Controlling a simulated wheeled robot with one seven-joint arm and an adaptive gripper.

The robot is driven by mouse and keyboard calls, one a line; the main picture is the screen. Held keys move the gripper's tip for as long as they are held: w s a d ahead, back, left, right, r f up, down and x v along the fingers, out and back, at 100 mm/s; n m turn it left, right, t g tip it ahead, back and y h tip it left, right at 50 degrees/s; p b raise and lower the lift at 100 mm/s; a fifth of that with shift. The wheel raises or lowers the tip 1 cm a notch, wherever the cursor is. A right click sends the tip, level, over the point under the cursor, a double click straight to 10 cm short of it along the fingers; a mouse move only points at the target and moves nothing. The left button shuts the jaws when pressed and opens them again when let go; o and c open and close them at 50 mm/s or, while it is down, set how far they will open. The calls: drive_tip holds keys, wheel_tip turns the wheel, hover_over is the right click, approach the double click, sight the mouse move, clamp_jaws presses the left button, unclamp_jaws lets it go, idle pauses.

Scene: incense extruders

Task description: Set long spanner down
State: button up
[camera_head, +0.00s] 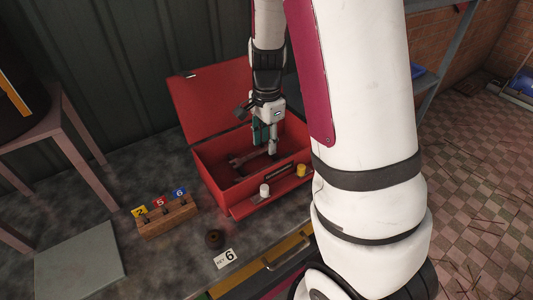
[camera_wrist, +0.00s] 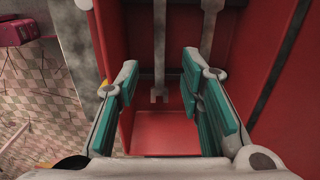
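My gripper (camera_head: 265,142) reaches down into the open red toolbox (camera_head: 212,160). In the wrist view its two teal-padded fingers (camera_wrist: 160,90) stand wide apart with nothing held between the pads. A grey spanner (camera_wrist: 160,60) with a forked end lies in the toolbox, in line with the gap between the fingers. A second grey spanner (camera_wrist: 211,35) lies to its right, partly behind the right finger. In the head view one spanner (camera_head: 240,160) shows on the box floor beside my gripper. I cannot tell which spanner is the longer one.
The raised toolbox lid (camera_head: 205,100) stands behind the box. White (camera_head: 264,190) and yellow (camera_head: 301,170) small items sit at its front edge. A wooden block (camera_head: 168,218) with numbered cards, a "KEY 6" card (camera_head: 224,259) and a grey plate (camera_head: 80,262) are on the bench.

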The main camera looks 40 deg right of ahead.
drive_tip(key=s+a+r+n+t, duration=0.1)
drive_tip(key=s+a+r+n, duration=0.25)
drive_tip(key=r, duration=0.35)
drive_tip(key=s+a+r+n+t, duration=0.15)
drive_tip(key=a+r+n, duration=0.25)
drive_tip(key=r, duration=0.4)
drive_tip(key=s+a+r+n+t, duration=0.1)
drive_tip(key=s+a+r+n, duration=0.1)
drive_tip(key=s+n, duration=0.3)
drive_tip(key=s+a+r+n+t, duration=0.1)
drive_tip(key=s+a+r+n, duration=0.2)
drive_tip(key=s, duration=0.5)
drive_tip(key=shift+a+r+n+t, duration=0.2)
drive_tip(key=shift+r+n+t, duration=0.2)
drive_tip(key=shift+n, duration=0.85)
drive_tip(key=shift+r, duration=0.1)
drive_tip(key=shift+c, duration=0.2)
